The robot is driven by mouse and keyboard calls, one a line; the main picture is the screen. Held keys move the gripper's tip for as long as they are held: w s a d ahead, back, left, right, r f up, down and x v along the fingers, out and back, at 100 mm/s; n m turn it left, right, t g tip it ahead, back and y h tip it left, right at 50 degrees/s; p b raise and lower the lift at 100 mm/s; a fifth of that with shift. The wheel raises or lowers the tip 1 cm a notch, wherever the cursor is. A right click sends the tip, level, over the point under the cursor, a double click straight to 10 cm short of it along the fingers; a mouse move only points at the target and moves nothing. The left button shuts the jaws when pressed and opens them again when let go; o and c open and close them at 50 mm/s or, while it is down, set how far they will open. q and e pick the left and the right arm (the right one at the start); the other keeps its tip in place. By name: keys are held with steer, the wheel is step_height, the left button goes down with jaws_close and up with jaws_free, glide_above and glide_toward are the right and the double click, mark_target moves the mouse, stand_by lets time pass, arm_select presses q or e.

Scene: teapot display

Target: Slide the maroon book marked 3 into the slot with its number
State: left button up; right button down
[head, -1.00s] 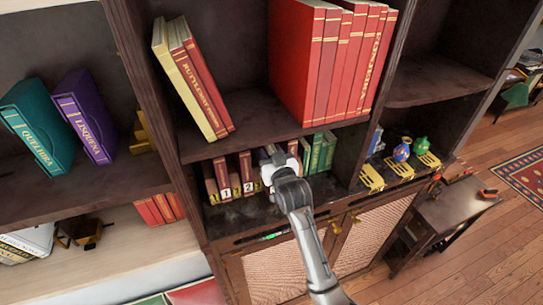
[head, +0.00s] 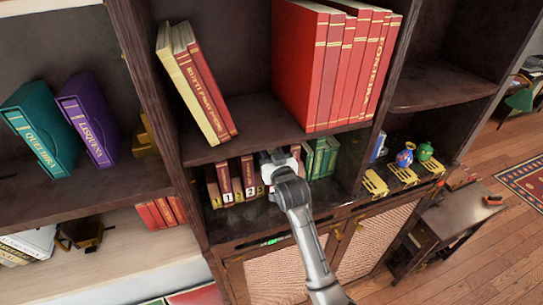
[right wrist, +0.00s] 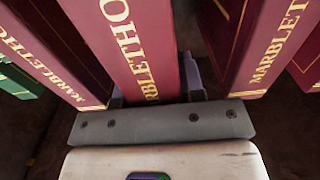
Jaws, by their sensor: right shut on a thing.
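My right gripper (head: 280,160) is at the lower middle shelf, in front of the row of small books. In the right wrist view its fingers (right wrist: 152,92) are shut on a maroon book (right wrist: 130,45) with gold spine lettering. The number on this book does not show. The held book stands between other dark red books (right wrist: 270,45), with gaps beside it. In the head view, maroon books marked 1 (head: 224,177) and 2 (head: 248,172) stand left of the gripper. The gripper hides most of the held book and the slot there. My left gripper is not in view.
Green books (head: 318,158) stand right of the gripper. The shelf board (head: 255,122) above carries large red books (head: 315,70) and limits height.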

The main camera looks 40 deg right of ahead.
steer(key=shift+w+d+r, duration=0.1)
steer(key=shift+w+d, duration=0.05)
steer(key=shift+w, duration=0.3)
steer(key=shift+w+d, duration=0.1)
steer(key=shift+w, duration=0.35)
steer(key=c, duration=0.9)
jaws_free()
steer(key=shift+o, duration=1.3)
steer(key=shift+s+b, duration=0.35)
steer(key=b+v, duration=0.3)
steer(key=v, duration=1)
